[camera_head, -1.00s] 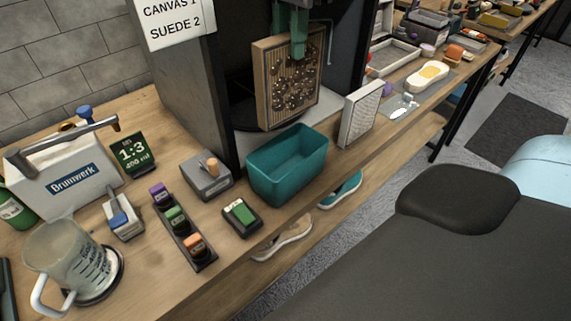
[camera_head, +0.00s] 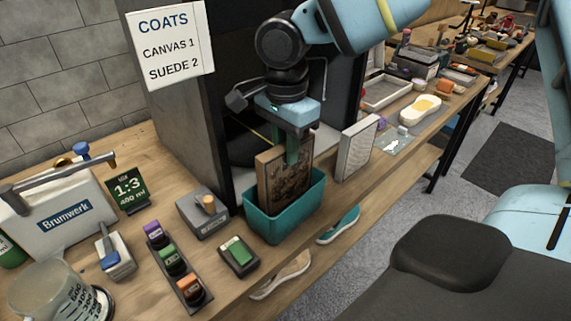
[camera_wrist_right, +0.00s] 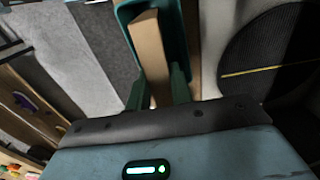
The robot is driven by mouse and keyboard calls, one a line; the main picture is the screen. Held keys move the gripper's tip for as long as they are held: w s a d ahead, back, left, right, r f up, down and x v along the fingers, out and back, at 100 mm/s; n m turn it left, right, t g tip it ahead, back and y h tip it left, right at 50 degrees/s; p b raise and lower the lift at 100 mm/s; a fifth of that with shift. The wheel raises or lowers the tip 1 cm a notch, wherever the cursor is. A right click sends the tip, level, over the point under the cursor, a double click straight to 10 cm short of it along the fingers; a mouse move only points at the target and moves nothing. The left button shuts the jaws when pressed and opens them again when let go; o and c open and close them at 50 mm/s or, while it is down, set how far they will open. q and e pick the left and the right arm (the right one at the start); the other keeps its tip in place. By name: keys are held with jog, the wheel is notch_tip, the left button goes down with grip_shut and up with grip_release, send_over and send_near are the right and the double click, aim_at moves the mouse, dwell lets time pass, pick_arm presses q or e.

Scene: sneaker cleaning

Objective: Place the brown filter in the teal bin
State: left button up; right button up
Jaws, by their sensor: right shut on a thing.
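The brown filter (camera_head: 285,180), a framed panel with a dark, stained face, stands roughly upright with its lower part inside the teal bin (camera_head: 285,224). The bin's front wall hides its lower edge, so I cannot tell whether it touches the bottom. My right gripper (camera_head: 296,150) is above the bin, shut on the filter's top edge. In the right wrist view, the filter (camera_wrist_right: 148,45) is between the fingers of the gripper (camera_wrist_right: 158,90), with the bin's teal wall (camera_wrist_right: 178,45) around it. My left gripper is not in view.
A pale filter panel (camera_head: 357,148) stands just right of the bin. The dark booth is behind. Shoes sit on the shelf below.

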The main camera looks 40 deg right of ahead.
aim_at(286, 166)
jog(key=shift+f, duration=2.3)
jog(key=shift+f, duration=0.15)
jog(key=o, duration=0.9)
jog(key=shift+r, duration=0.2)
notch_tip(286, 166, up, 12)
jog(key=shift+r, duration=0.1)
